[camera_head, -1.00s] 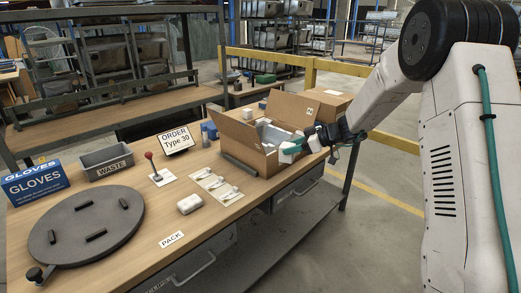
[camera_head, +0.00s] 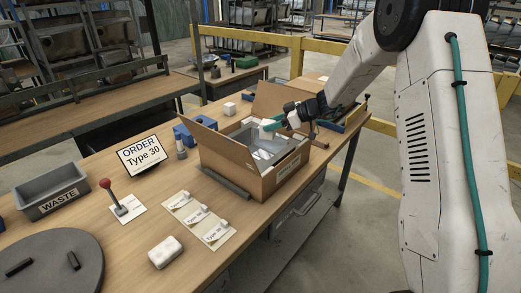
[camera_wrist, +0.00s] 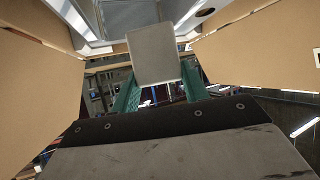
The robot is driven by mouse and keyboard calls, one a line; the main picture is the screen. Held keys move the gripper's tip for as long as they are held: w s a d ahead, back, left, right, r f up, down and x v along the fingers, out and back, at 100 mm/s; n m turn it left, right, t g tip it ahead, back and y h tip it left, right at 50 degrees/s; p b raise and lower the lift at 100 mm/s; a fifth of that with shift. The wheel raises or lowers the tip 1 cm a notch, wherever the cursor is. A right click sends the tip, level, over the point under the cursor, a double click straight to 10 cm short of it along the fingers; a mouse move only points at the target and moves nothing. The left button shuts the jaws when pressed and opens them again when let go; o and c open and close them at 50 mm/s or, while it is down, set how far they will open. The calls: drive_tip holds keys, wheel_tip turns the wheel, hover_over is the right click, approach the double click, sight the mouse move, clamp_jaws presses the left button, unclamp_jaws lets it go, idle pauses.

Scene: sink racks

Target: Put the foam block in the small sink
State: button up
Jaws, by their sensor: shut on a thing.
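A pale grey foam block (camera_wrist: 153,55) is clamped between the green fingers of my gripper (camera_wrist: 158,90) in the wrist view. In the head view my gripper (camera_head: 274,121) is over the far right part of an open cardboard box (camera_head: 270,187), with its fingers pointing left. A grey metal sink (camera_wrist: 128,14) shows partly beyond the block in the wrist view, between the box flaps. In the head view the box holds grey and white contents (camera_head: 262,148); the sink's outline there is unclear. The block appears above the contents, and I cannot tell whether it touches them.
Raised box flaps (camera_head: 200,139) stand around the opening. A loose white block (camera_head: 165,252) lies at the table front and another (camera_head: 229,109) behind the box. A waste bin (camera_head: 50,191), order sign (camera_head: 143,155), red-knobbed lever (camera_head: 110,191) and labelled cards (camera_head: 199,219) are to the left.

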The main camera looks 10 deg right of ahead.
sight(274, 135)
drive_tip(key=f, duration=0.5)
drive_tip(key=shift+w+a+f, duration=0.1)
drive_tip(key=shift+a+f, duration=0.05)
drive_tip(key=shift+a, duration=0.1)
wheel_tip(274, 135, down, 4)
drive_tip(key=shift+r, duration=0.15)
drive_tip(key=shift+d, duration=0.1)
